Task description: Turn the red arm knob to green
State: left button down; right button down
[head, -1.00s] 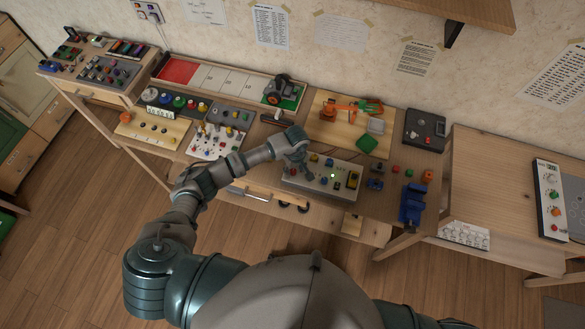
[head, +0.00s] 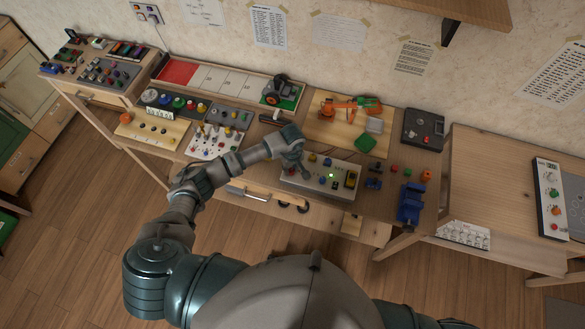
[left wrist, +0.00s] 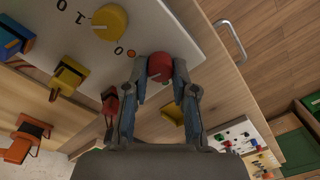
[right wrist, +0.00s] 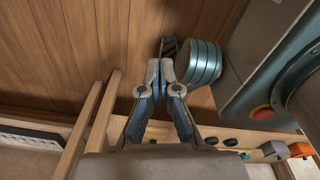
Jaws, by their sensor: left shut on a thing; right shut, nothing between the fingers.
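A red round knob (left wrist: 160,67) with a pale pointer line sits at the edge of a white panel (left wrist: 165,32) in the left wrist view. My left gripper (left wrist: 160,73) is shut on this knob, one finger on each side. In the head view the panel (head: 318,189) lies on the bench, and my left gripper (head: 303,167) reaches down at its left end, hiding the knob there. A small green light (head: 331,175) shows on the panel. My right gripper (right wrist: 160,78) is shut and empty, away from the panel.
A yellow knob (left wrist: 109,21) sits beside the red one, with a small orange dot between. Yellow, red and blue switches stand nearby. A blue vise (head: 412,203) stands right of the panel, and an orange toy arm (head: 350,107) lies behind it.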

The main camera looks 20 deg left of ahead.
pick_arm(q)
jog(key=shift+s+d+f, duration=0.1)
jog(key=shift+s+d, duration=0.05)
jog(key=shift+d, duration=0.1)
jog(key=shift+a, duration=0.25)
jog(key=shift+d+f, duration=0.1)
jog(key=shift+s, duration=0.1)
pick_arm(e)
jog(key=shift+a, duration=0.6)
pick_arm(q)
jog(key=shift+d, duration=0.1)
jog(key=c, duration=0.9)
grip_release()
pick_arm(e)
jog(key=shift+d, duration=0.15)
